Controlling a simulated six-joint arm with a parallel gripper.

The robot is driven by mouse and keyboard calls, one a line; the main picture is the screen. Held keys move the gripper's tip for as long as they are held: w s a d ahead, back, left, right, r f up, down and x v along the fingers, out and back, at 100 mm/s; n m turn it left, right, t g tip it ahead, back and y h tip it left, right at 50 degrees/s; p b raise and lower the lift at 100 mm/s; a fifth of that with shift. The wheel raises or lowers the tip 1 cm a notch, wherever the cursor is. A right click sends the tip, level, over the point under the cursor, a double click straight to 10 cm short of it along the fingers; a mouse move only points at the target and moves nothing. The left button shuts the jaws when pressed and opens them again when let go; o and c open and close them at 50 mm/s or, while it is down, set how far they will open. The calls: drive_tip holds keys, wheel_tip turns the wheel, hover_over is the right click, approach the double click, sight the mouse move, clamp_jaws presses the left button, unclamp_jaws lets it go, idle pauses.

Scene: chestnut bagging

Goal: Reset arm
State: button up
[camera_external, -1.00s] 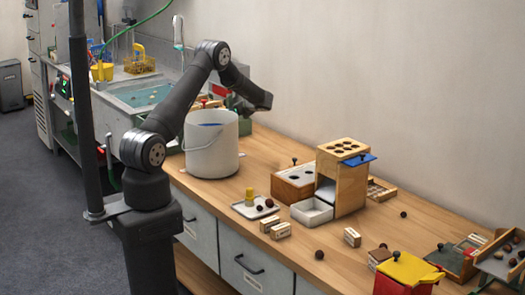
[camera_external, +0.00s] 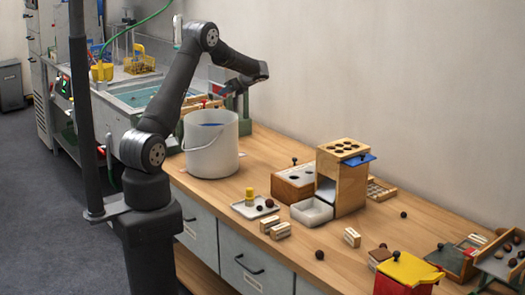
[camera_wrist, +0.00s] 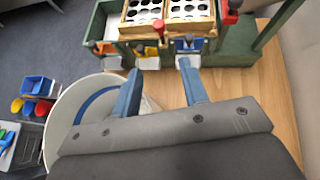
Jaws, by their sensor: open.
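My gripper shows in the wrist view (camera_wrist: 159,68) with its two blue fingers spread apart and nothing between them. In the external view my arm reaches over the back of the white bucket (camera_external: 211,155), and its wrist end is well above the bench. The gripper is small and hard to make out there. In the wrist view the bucket (camera_wrist: 62,125) lies below and left of the fingers, partly hidden by the gripper body. The fingers look clear of the bucket.
A green stand with perforated wooden trays (camera_wrist: 185,10) is ahead of the fingers. A wooden box with holes (camera_external: 343,180), a white tray (camera_external: 312,212) and a yellow-lidded red box (camera_external: 405,275) stand along the wooden bench (camera_external: 280,145). Loose chestnuts lie about. A sink (camera_external: 140,97) is behind left.

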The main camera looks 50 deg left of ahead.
drive_tip(key=s+a+h, duration=0.4)
drive_tip(key=s+a, duration=0.2)
drive_tip(key=s, duration=0.4)
drive_tip(key=shift+a+f+m, duration=0.15)
drive_tip(key=shift+a+m, duration=0.15)
drive_tip(key=shift+m, duration=0.1)
drive_tip(key=o, duration=1.3)
drive_tip(key=shift+s, duration=0.1)
drive_tip(key=s+d+r+n+t+h, duration=0.1)
drive_tip(key=s+r+n+t+h, duration=0.15)
drive_tip(key=r+n, duration=0.55)
drive_tip(key=s+d+r+n+t+h, duration=0.1)
drive_tip(key=s+d+r+n+t, duration=0.15)
drive_tip(key=r+n, duration=0.5)
drive_tip(key=x, duration=1)
drive_tip(key=shift+s+a+f, duration=0.2)
drive_tip(key=shift+s+a, duration=0.1)
drive_tip(key=shift+a, duration=0.05)
drive_tip(key=v, duration=1)
drive_tip(key=shift+w+r, duration=0.1)
drive_tip(key=shift+w, duration=0.1)
